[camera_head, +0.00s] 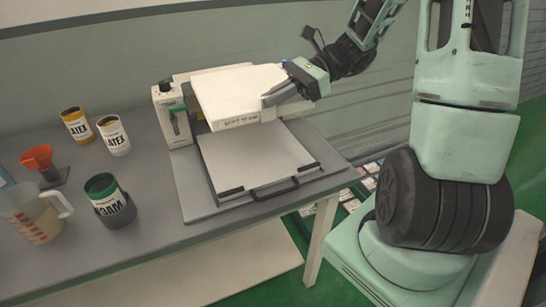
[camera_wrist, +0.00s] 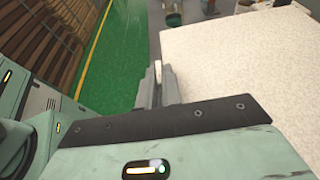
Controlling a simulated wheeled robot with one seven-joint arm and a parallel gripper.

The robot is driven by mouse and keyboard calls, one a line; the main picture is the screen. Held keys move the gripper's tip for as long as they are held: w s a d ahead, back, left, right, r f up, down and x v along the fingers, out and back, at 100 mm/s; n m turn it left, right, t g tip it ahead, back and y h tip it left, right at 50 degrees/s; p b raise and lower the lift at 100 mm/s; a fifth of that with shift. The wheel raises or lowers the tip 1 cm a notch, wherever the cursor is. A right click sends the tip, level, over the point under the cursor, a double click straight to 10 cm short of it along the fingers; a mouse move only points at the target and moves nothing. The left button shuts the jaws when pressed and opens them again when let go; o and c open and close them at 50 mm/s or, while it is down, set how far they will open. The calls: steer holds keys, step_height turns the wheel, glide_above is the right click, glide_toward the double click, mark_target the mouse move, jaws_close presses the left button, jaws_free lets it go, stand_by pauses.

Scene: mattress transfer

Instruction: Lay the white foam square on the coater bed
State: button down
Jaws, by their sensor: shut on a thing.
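The white foam square (camera_head: 232,92) is a thick pale slab with small print on its front edge. My gripper (camera_head: 277,94) is shut on its right side and holds it above the back part of the coater bed (camera_head: 250,157). The bed is a flat pale plate with a dark handle at its front; its back part is hidden behind the foam. In the wrist view the foam (camera_wrist: 245,70) fills the right side, and my gripper (camera_wrist: 158,85) is at its left edge.
A coater control box (camera_head: 172,115) stands left of the bed. Latex cans (camera_head: 114,136), a foam can (camera_head: 108,198), a measuring jug (camera_head: 33,213) and an orange funnel (camera_head: 38,158) stand on the grey table's left part. The table's right edge lies close to the bed.

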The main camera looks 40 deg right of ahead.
step_height(320, 180, down, 17)
steer(key=shift+f, duration=0.2)
stand_by(0.4)
steer(key=c, duration=1.9)
jaws_free()
steer(key=shift+f, duration=0.15)
steer(key=shift+c, duration=0.2)
steer(key=o, duration=0.4)
